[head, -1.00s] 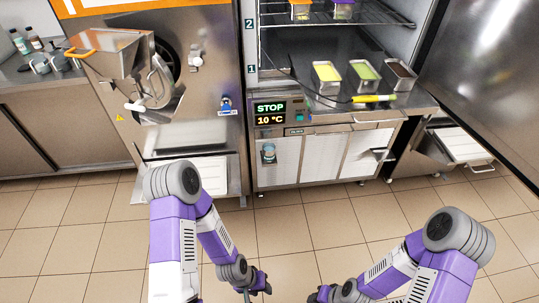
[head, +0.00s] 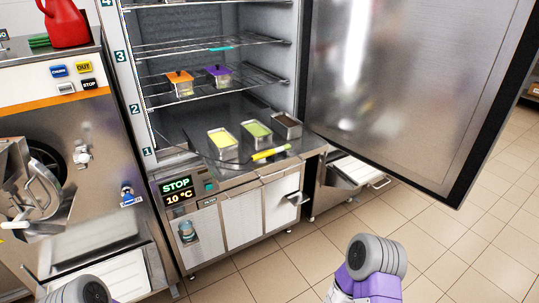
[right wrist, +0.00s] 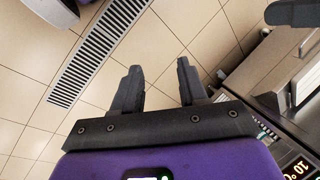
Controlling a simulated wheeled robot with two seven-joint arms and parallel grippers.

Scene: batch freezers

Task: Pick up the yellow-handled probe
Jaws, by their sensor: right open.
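The yellow-handled probe (head: 271,153) lies on the steel shelf at the bottom of the open freezer cabinet, in front of the trays, in the head view. A thin dark cable runs from it to the left. My right gripper (right wrist: 160,85) shows in the right wrist view with its two dark fingers apart and nothing between them. It hangs over the tiled floor beside the cabinet front, away from the probe. In the head view only upper parts of my arms show at the bottom edge. My left gripper is out of view.
Three trays, yellow (head: 222,141), green (head: 257,133) and brown (head: 288,125), stand behind the probe. Wire racks above hold orange-lidded (head: 180,83) and purple-lidded (head: 219,76) containers. The open door (head: 405,85) bounds the right. A batch freezer (head: 75,200) stands left. The floor in front is clear.

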